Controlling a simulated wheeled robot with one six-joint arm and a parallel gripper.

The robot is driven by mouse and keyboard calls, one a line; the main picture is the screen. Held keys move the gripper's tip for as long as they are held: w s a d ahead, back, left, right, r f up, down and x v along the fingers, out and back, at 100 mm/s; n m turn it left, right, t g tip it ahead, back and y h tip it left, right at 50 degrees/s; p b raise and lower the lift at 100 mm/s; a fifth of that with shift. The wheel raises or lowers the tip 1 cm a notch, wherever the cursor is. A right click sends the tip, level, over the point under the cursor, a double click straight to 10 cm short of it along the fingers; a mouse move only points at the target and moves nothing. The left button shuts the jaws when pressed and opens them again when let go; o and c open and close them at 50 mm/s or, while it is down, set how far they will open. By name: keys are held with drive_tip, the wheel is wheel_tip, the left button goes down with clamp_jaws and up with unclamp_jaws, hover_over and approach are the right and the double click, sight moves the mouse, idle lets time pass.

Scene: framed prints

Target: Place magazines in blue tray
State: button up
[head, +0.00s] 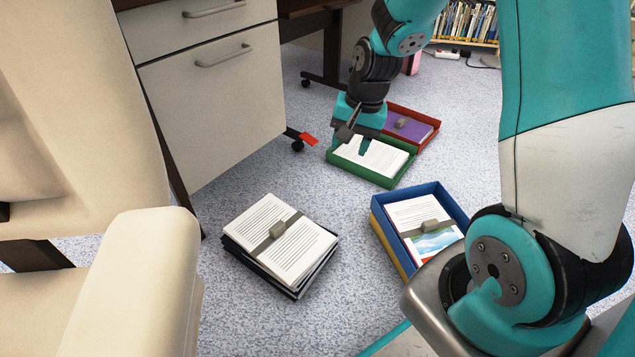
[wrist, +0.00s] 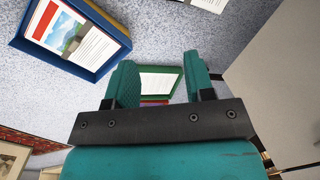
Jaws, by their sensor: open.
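The blue tray (head: 443,191) stands on the floor, on top of a yellow tray (head: 385,235). Inside it lies a magazine with a colour picture (head: 436,243) beside text pages under a grey band with a block. The blue tray also shows at upper left in the wrist view (wrist: 105,73). My gripper (head: 355,141) is over the green tray (head: 372,176), which holds white printed pages (head: 378,160). In the wrist view, my gripper (wrist: 160,66) is open, its fingers apart with nothing between them. The green tray shows beyond them (wrist: 173,70). I cannot tell whether the fingers touch the pages.
A banded paper stack (head: 290,250) lies on the floor at centre left. A red tray (head: 432,147) with a purple item stands behind the green one. A drawer cabinet (head: 210,100) and a cream chair (head: 130,270) border the left. Floor between the stacks is clear.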

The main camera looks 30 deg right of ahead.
drive_tip(key=s+a+r+n+y, duration=0.1)
drive_tip(key=s+a+r+n, duration=0.25)
drive_tip(key=a, duration=0.25)
drive_tip(key=s+a+r+n+y, duration=0.1)
drive_tip(key=s+a+r+n, duration=0.25)
drive_tip(key=a+r, duration=0.2)
drive_tip(key=s+a+r+n, duration=0.2)
drive_tip(key=s+a+n, duration=0.2)
drive_tip(key=s, duration=0.2)
drive_tip(key=s+a+r+n+g, duration=0.1)
drive_tip(key=s+a+r+n, duration=0.2)
drive_tip(key=s, duration=0.4)
drive_tip(key=shift+a+n+g+y, duration=0.3)
drive_tip(key=shift+a+n+y, duration=0.1)
drive_tip(key=shift+a+n, duration=0.5)
